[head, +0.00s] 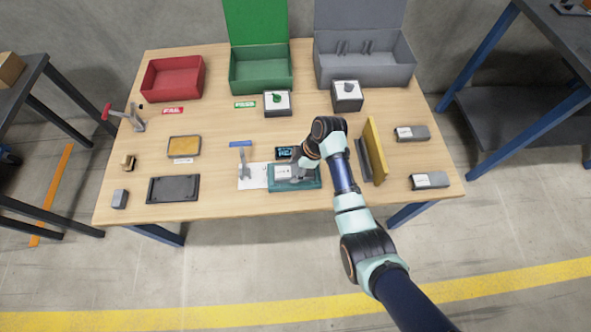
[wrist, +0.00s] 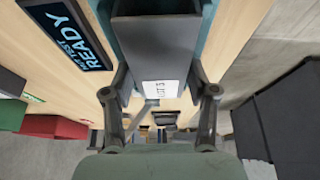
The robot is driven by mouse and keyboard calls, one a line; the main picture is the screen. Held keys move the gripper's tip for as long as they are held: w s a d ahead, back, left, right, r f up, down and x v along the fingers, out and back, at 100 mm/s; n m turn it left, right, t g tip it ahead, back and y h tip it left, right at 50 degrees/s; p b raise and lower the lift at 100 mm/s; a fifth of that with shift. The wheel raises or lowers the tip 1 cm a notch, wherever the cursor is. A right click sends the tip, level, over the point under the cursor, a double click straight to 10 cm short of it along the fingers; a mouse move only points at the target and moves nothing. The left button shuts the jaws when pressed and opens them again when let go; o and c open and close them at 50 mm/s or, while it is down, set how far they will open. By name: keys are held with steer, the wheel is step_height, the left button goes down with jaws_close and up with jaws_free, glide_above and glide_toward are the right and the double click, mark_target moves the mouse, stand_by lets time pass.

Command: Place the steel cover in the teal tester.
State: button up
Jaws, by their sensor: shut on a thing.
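The steel cover (wrist: 155,55) is a grey, box-like part with a white label. My gripper (wrist: 160,85) is shut on it, with one finger on each side. In the head view my gripper (head: 297,167) is over the teal tester (head: 300,186) near the table's front edge, and the cover (head: 282,172) shows within the tester's outline. Teal edges of the tester (wrist: 106,18) show on both sides of the cover in the wrist view. I cannot tell whether the cover touches the tester floor. The tester's display (wrist: 68,35) reads READY.
Two labelled grey parts (head: 411,133) (head: 430,181) lie at the right, past an upright yellow panel (head: 376,150). Red (head: 173,78), green (head: 260,72) and grey (head: 365,70) bins stand at the back.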

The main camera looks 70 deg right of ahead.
steer(key=shift+w+d+r, duration=0.1)
steer(key=o, duration=1.4)
steer(key=shift+o, duration=0.2)
steer(key=p+v, duration=0.5)
steer(key=v, duration=0.7)
steer(key=shift+r, duration=0.1)
